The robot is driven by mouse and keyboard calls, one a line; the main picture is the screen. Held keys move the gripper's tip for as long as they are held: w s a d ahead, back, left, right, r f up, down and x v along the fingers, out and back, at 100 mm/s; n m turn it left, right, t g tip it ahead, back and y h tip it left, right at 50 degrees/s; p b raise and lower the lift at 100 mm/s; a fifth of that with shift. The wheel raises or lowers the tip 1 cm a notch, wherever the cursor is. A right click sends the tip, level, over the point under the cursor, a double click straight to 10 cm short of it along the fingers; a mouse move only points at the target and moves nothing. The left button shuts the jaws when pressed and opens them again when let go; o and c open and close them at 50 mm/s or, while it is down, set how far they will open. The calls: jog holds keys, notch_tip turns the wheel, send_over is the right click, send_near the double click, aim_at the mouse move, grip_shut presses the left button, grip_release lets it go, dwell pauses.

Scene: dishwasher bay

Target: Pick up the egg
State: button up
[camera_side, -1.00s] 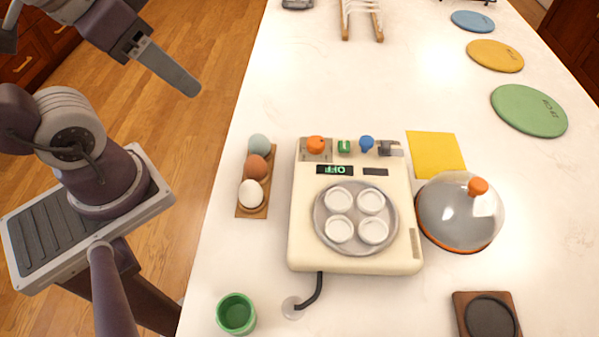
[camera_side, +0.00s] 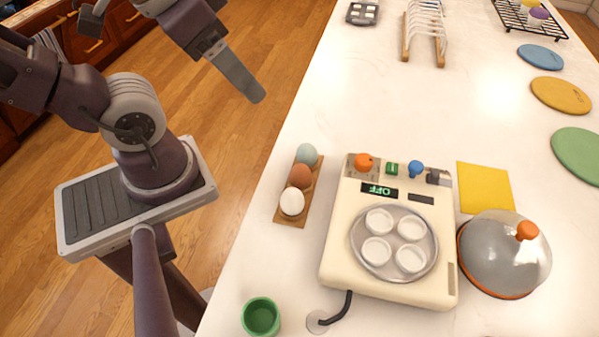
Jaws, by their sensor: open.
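Three eggs stand in a row on a wooden holder (camera_side: 289,218) at the counter's left edge. A pale blue-green egg (camera_side: 307,153) is at the far end, a brown egg (camera_side: 301,176) in the middle and a white egg (camera_side: 292,201) at the near end. My gripper (camera_side: 253,92) is open and empty, raised over the floor side of the counter, up and left of the eggs and apart from them. Only one long grey finger shows clearly; the other is hidden behind it or cannot be made out.
A cream cooker (camera_side: 338,258) with several white cups on its round plate stands right of the eggs, its display reading OFF. A green cup (camera_side: 261,317) stands near.

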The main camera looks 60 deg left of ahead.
jog(key=n+g, duration=0.6)
jog(key=n, duration=0.6)
send_over(301, 166)
jog(key=f, duration=0.8)
jog(key=a+f, duration=0.1)
jog(key=f, duration=0.3)
jog(key=shift+s, duration=0.15)
jog(key=shift+n, duration=0.5)
jog(key=f, duration=0.5)
jog(key=d+f, duration=0.1)
jog(key=f, duration=0.1)
jog(key=shift+d+f, duration=0.1)
jog(key=shift+f, duration=0.1)
jog(key=c, duration=0.8)
